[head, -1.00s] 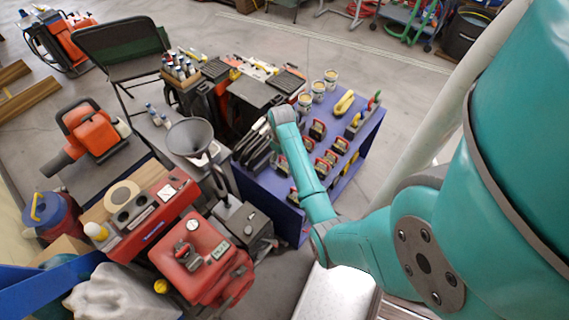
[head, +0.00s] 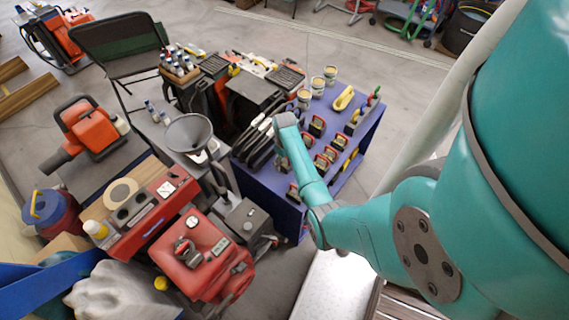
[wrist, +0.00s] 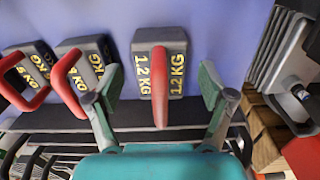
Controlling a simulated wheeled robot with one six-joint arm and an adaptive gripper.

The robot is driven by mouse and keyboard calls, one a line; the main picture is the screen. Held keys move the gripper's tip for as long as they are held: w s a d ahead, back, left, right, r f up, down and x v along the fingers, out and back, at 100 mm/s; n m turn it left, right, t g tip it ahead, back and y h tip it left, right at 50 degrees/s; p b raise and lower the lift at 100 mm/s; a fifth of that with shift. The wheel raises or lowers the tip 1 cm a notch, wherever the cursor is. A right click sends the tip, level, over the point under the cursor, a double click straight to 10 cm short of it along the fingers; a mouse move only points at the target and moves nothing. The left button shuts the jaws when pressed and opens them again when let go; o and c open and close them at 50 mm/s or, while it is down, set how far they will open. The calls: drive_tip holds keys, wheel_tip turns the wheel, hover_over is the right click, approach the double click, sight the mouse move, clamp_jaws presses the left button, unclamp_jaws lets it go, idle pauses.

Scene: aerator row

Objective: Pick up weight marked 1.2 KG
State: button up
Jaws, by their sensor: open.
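The weight marked 1.2 KG (wrist: 177,72) is a dark grey block with yellow lettering and a red handle (wrist: 159,80), on a blue-violet table top (wrist: 215,25) in the wrist view. My gripper (wrist: 158,88) is open and empty, one grey-green finger on each side of this weight. The fingers look apart from the block and handle; their height above it is hard to judge. In the head view several small weights (head: 317,125) stand on the table, and I cannot tell which is marked 1.2 KG. My gripper's fingers are hidden there behind my arm.
Two similar red-handled weights, one nearer (wrist: 85,72) and one farther left (wrist: 28,75), stand left of the 1.2 KG one. Dark long-bladed tools (wrist: 275,50) and wooden blocks (wrist: 262,130) lie to the right. Tins (head: 317,86) and a yellow object (head: 344,98) stand farther back.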

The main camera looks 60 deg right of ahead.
drive_tip(key=shift+f, duration=0.7)
clamp_jaws()
drive_tip(key=shift+w+r, duration=0.1)
